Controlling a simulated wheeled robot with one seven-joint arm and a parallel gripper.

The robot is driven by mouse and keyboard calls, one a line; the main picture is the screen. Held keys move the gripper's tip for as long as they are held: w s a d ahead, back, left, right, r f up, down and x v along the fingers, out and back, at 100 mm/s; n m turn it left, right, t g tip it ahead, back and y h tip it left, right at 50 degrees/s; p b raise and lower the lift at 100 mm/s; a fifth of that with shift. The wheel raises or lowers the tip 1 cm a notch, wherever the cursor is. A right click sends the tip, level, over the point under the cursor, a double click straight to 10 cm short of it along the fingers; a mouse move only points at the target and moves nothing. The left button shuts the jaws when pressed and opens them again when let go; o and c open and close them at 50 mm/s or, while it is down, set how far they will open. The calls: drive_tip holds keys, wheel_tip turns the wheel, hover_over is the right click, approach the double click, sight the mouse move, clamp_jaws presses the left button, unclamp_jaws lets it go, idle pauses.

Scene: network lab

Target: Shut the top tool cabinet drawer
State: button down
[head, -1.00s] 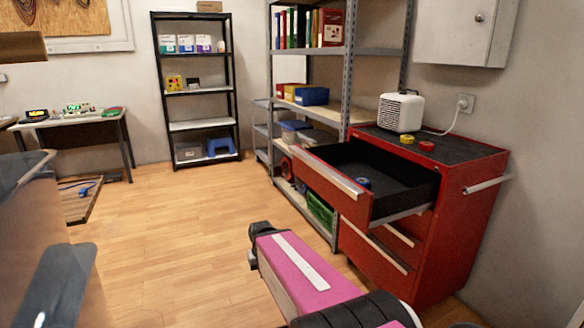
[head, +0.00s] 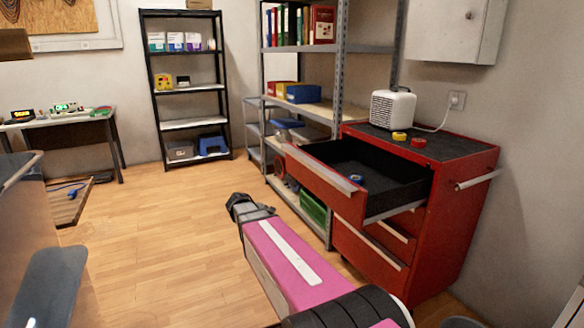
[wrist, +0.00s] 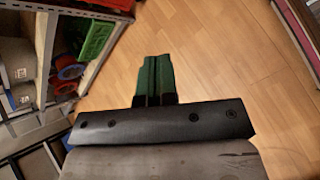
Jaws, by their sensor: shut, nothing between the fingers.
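The red tool cabinet (head: 455,220) stands at the right in the head view. Its top drawer (head: 325,180) is pulled far out toward the left, with a black inside and a pale handle strip along its front. A small blue roll (head: 356,181) lies in the drawer. The lower drawers look shut. My gripper (wrist: 155,78) shows in the wrist view with its green fingers together and empty, over the wooden floor. In the head view my pink arm reaches forward, left of the cabinet and apart from the drawer. The fingertips are not clear there.
A grey metal shelf (head: 337,90) stands just behind the drawer, with a green crate (head: 313,208) low down. A white heater (head: 392,109) and tape rolls sit on the cabinet top. A black shelf (head: 187,85) is at the back. The floor left of the cabinet is clear.

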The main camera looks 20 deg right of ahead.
drive_tip(key=w+d+r+n+h, duration=0.2)
drive_tip(key=w+r+n+h, duration=0.2)
drive_tip(key=w+r, duration=0.35)
drive_tip(key=n+h, duration=0.4)
drive_tip(key=h, duration=0.1)
approach(297, 165)
drive_tip(key=shift+t, duration=0.6)
drive_tip(key=d, duration=0.7)
drive_tip(key=shift+d+r, duration=0.1)
drive_tip(key=shift+d, duration=0.2)
drive_tip(key=shift+d, duration=0.1)
drive_tip(key=w+d, duration=0.1)
drive_tip(key=d, duration=1)
drive_tip(key=w+d, duration=0.1)
drive_tip(key=d, duration=1.1)
drive_tip(key=w+d, duration=0.1)
drive_tip(key=d, duration=1)
drive_tip(key=shift+d, duration=0.2)
drive_tip(key=shift+d+r, duration=0.1)
drive_tip(key=shift+d, duration=0.05)
drive_tip(key=a, duration=0.5)
drive_tip(key=s+a, duration=0.1)
drive_tip(key=a, duration=0.9)
drive_tip(key=shift+s, duration=0.2)
